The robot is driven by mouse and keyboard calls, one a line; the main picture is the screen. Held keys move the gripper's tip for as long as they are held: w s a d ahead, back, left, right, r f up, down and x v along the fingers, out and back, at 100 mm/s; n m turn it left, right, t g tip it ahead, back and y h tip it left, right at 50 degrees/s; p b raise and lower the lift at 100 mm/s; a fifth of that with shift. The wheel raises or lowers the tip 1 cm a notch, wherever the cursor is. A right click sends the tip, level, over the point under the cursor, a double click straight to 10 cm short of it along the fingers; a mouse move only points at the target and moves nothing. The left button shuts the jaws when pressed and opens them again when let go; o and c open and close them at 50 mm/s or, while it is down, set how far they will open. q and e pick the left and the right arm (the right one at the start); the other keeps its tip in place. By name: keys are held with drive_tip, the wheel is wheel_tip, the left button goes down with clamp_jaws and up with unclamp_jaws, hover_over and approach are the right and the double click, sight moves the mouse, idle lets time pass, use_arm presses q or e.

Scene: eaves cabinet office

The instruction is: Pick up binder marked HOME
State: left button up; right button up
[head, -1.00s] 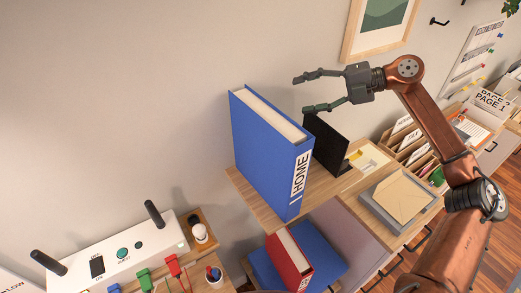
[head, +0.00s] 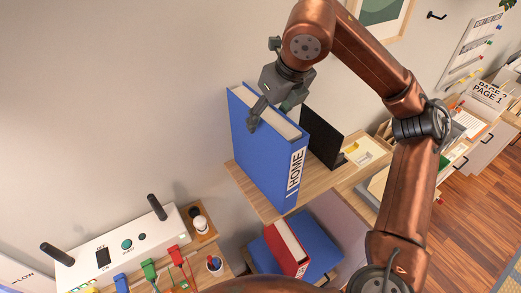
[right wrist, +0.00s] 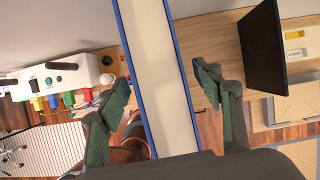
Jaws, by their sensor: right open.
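The blue binder marked HOME (head: 264,160) stands upright on a wooden shelf, its labelled spine facing the front. My right gripper (head: 272,112) is above the binder's top, pointing down, with one finger in front of the near blue cover. In the right wrist view the binder's top edge (right wrist: 158,75) runs between the two open fingers of my right gripper (right wrist: 165,100), with a visible gap on each side. The far finger is partly hidden in the head view. My left gripper is not in view.
A black panel (head: 322,137) stands close to the right of the binder on the shelf (head: 240,178). A white switch box (head: 125,250) is at lower left. The wall is behind.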

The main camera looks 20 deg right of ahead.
sight(263, 151)
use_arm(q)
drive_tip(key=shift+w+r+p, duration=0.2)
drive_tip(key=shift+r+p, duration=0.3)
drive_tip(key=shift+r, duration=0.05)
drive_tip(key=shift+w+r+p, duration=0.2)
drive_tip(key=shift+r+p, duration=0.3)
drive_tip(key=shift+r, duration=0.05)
use_arm(e)
drive_tip(key=x, duration=0.5)
drive_tip(key=shift+f, duration=0.25)
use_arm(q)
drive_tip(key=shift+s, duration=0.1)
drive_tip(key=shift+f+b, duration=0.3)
use_arm(e)
drive_tip(key=shift+f, duration=0.2)
clamp_jaws()
